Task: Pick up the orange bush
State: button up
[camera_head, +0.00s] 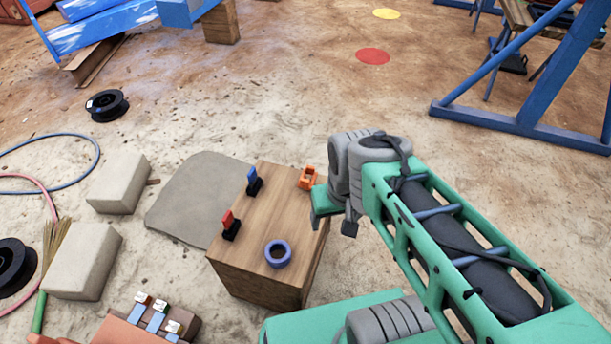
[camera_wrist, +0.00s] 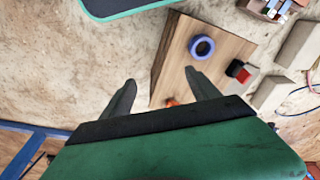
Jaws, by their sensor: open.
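The orange bush (camera_head: 307,177) is a small orange piece at the far right corner of the top of a wooden block (camera_head: 235,240). In the wrist view only a sliver of the bush (camera_wrist: 172,102) shows, between the fingers and mostly hidden by my gripper's dark edge. My gripper (camera_wrist: 163,88) is open, its two grey fingers spread apart with nothing visibly held. In the head view my wrist is just right of the bush, and the fingers are mostly hidden by the arm. I cannot tell the height between fingers and bush.
On the wooden block also stand a purple ring (camera_head: 278,254), a red-and-black piece (camera_head: 230,226) and a blue-and-black piece (camera_head: 254,182). Pale blocks (camera_head: 82,262) and cable spools (camera_head: 107,105) lie to the left. A blue frame (camera_head: 540,125) stands at right. Sandy ground beyond the block is open.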

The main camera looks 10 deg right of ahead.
aim_at(304, 183)
jog(key=k, duration=0.5)
jog(key=z, duration=1.75)
jog(key=i, duration=1.05)
jog(key=u, duration=3.7)
